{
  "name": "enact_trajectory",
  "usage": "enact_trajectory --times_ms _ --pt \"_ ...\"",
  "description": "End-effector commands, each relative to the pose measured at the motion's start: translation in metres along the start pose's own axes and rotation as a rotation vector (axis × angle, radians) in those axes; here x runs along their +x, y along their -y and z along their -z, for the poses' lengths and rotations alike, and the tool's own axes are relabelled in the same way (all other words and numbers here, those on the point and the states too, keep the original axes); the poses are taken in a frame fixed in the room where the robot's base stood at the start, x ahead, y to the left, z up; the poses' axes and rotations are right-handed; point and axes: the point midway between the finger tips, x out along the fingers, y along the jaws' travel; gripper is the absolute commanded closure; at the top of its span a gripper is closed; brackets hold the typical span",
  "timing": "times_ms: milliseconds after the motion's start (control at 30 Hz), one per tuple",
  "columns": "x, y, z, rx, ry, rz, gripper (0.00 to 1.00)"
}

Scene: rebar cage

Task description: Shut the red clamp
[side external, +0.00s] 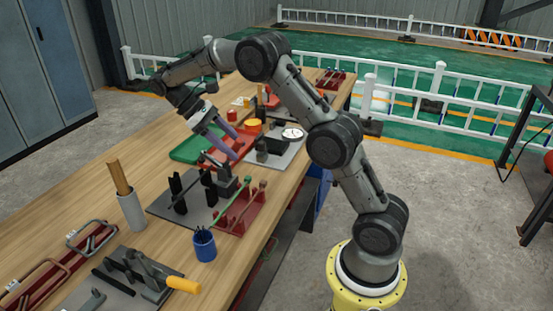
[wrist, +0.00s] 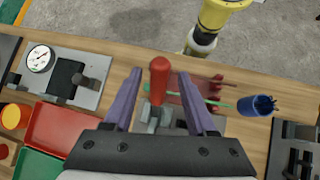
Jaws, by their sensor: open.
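The red clamp has a red handle (wrist: 158,82) and a grey metal body (side external: 226,182). In the wrist view the handle stands up toward the camera, between the two purple fingers. My gripper (wrist: 160,74) is open, with one finger on each side of the handle and a visible gap on both sides. In the side view my gripper (side external: 233,148) points down just above and behind the clamp body. The handle is hard to make out there against the red tray and the fingers.
A blue cup (side external: 204,246) holding thin rods stands near the clamp's plate. A red rack (side external: 243,213) with a green rod lies beside it. A dial gauge (wrist: 40,59), a red tray (wrist: 62,128) and a yellow-handled clamp (side external: 182,285) are also on the bench.

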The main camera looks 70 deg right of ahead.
Motion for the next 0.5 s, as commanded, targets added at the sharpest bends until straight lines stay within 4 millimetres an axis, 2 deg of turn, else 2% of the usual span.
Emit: enact_trajectory --times_ms 500 --pt "0.031 0.006 -0.01 0.064 -0.331 -0.017 0.43"
